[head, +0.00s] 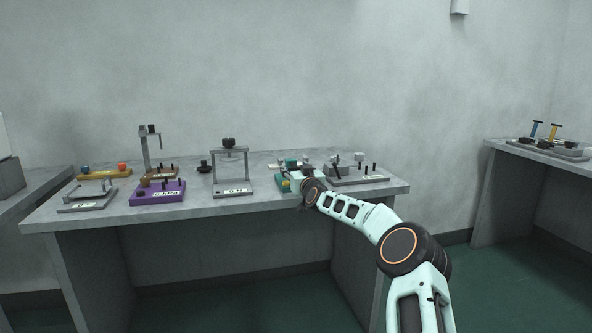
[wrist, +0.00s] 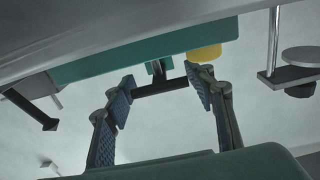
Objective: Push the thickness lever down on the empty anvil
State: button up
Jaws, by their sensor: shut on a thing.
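A teal device with a yellow end (wrist: 205,53) shows in the wrist view, its teal body (wrist: 100,62) running along the table edge. A dark crossbar on a short post, which looks like the thickness lever (wrist: 165,88), sticks out from it. My gripper (wrist: 160,86) has its blue-padded fingers at either end of this bar, shut on it. In the head view the teal device (head: 283,185) is at the right part of the table, mostly hidden behind my wrist. The anvil cannot be made out, nor whether anything lies on it.
A grey fixture (head: 355,180) with dark levers stands just right of my wrist. A grey frame press (head: 232,190) stands to the left, with a purple block (head: 158,197) and a grey base (head: 88,203) farther left. A second table (head: 540,155) is at right.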

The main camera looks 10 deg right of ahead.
jog(key=shift+f, duration=0.2)
jog(key=o, duration=1.6)
jog(key=shift+r, duration=0.15)
jog(key=shift+o, duration=0.2)
jog(key=shift+s, duration=0.1)
jog(key=s, duration=1.2)
jog(key=shift+d, duration=0.25)
